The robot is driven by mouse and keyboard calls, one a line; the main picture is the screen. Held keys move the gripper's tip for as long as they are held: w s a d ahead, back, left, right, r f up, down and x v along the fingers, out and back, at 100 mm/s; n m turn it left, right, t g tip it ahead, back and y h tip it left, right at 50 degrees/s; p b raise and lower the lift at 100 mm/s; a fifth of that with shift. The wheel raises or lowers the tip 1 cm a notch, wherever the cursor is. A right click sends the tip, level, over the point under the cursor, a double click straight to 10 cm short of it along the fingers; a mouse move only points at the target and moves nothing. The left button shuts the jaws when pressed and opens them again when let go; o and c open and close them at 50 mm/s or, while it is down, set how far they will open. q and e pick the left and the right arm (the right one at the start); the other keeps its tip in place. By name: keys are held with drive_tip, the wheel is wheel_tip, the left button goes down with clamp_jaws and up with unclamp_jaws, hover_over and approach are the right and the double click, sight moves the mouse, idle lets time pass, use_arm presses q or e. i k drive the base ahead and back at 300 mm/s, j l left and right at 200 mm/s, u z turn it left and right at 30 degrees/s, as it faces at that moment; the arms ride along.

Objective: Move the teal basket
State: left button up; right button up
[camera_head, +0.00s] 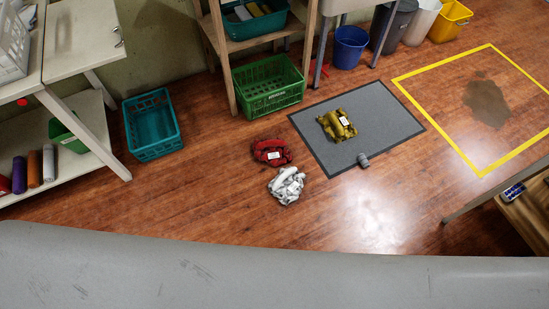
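A teal basket (152,124) with slatted sides stands upright on the wooden floor at the left. It looks empty. It is between the white workbench and the wooden shelf, close to the wall. A second teal container (255,24) stands on the wooden shelf at the top, with some items in it. Neither of my grippers is in view.
A green basket (268,88) stands by the shelf. Red (266,151), white (285,186) and yellow cloth-like bundles (338,124) lie on the floor and grey mat (375,112). Yellow tape (440,65) surrounds a brown stain (487,103). Floor before the teal basket is clear.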

sight(157, 129)
drive_tip(key=u, duration=1.25)
drive_tip(key=i, duration=0.2)
